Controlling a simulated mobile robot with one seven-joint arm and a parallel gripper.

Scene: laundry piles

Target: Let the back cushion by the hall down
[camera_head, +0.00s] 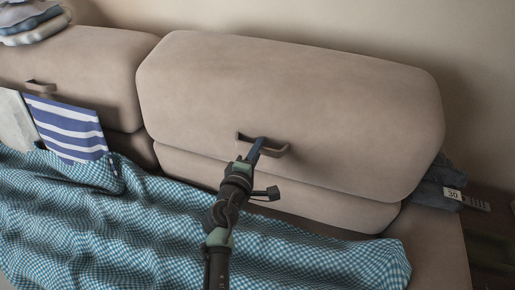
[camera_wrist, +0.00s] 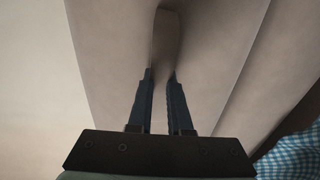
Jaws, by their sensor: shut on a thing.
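The right back cushion (camera_head: 290,105) is a wide beige block standing upright against the wall, above a lower beige cushion part. A brown pull handle (camera_head: 272,148) sits on its front near the lower edge. My gripper (camera_head: 258,146) reaches up from the front and is shut on this handle. In the wrist view the two blue fingers of my gripper (camera_wrist: 160,85) stand on either side of the handle (camera_wrist: 166,48). The cushion face (camera_wrist: 110,60) fills most of that view. The fingertips are partly hidden against the handle.
A left back cushion (camera_head: 85,65) with its own handle (camera_head: 40,87) stands beside it, with folded cloths (camera_head: 32,22) on top. Dark cloth (camera_head: 432,188) and a "30" tag (camera_head: 453,194) lie at right.

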